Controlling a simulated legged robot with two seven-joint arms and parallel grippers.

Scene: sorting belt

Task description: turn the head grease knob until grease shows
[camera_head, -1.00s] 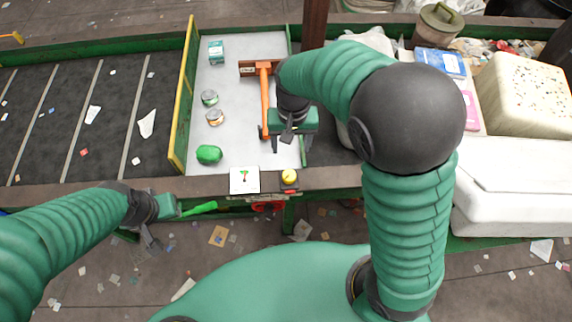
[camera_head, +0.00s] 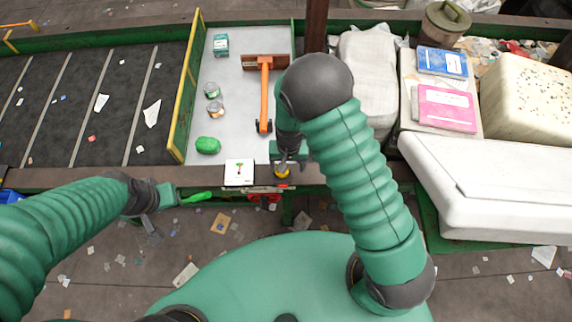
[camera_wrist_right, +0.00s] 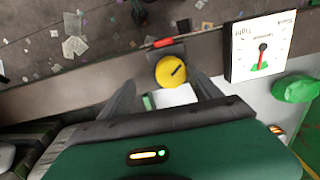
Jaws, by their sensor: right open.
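The yellow round knob (camera_head: 282,172) is on the front ledge, partly hidden by my right gripper. In the right wrist view the knob (camera_wrist_right: 170,71) shows a dark slanted mark on its face. My right gripper (camera_head: 284,162) is open above the ledge; in the wrist view its fingers (camera_wrist_right: 160,82) are spread, with the knob just beyond and between their tips. Contact cannot be told. Beside the knob is a white dial card (camera_head: 239,172); its red needle and green patch show in the wrist view (camera_wrist_right: 262,48). I see no grease. My left gripper (camera_head: 166,196) is beside a bright green stick (camera_head: 197,197); its jaws are unclear.
An orange-handled scraper (camera_head: 264,95), two cans, a teal box (camera_head: 220,45) and a green lump (camera_head: 208,145) lie on the pale deck. A yellow rail (camera_head: 185,90) borders the dark belt. White bulky items (camera_head: 490,185) stand right. A red part (camera_head: 264,197) is under the ledge.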

